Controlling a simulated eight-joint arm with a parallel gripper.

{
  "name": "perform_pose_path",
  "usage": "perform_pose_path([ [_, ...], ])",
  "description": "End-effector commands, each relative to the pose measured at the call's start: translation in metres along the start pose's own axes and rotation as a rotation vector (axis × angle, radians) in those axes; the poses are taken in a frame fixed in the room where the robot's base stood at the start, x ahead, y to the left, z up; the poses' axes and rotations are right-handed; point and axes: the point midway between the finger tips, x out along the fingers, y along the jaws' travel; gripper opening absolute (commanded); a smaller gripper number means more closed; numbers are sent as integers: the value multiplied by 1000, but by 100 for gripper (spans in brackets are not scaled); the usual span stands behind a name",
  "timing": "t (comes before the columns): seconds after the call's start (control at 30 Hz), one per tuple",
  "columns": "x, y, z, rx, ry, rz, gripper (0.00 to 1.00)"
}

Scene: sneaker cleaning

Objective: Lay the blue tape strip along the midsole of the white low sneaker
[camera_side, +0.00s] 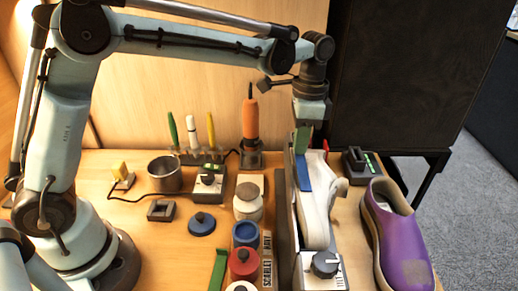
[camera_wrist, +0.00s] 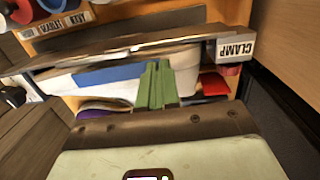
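The white low sneaker (camera_side: 314,205) stands in the clamp (camera_side: 322,266), sole side to the left. It also shows in the wrist view (camera_wrist: 183,59) as a pale band behind my fingers. The blue tape strip (camera_side: 303,173) lies along the sneaker's side, below my fingers. In the wrist view the strip (camera_wrist: 92,75) runs left from the fingers along the pale midsole; whether it is stuck down all along is unclear. My gripper (camera_side: 303,139) has its green fingers (camera_wrist: 157,84) close together at the strip's end, apparently pinching it. The exact grip is partly hidden.
A purple shoe (camera_side: 400,238) stands right of the clamp, with a dark device (camera_side: 358,165) behind it. Left of it are several paint pots, including a blue one (camera_side: 245,235) and a red one (camera_side: 243,264), and a white jar (camera_side: 248,203). An orange tool (camera_side: 250,119) stands behind.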

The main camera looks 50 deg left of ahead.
Motion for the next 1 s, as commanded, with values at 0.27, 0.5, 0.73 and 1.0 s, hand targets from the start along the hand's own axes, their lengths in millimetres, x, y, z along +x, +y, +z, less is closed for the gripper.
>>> perform_pose_path([
  [0.27,0,0,0,0,0,0,0],
  [0.5,0,0,0,0,0,0,28],
  [0.73,0,0,0,0,0,0,32],
  [1.0,0,0,0,0,0,0,53],
])
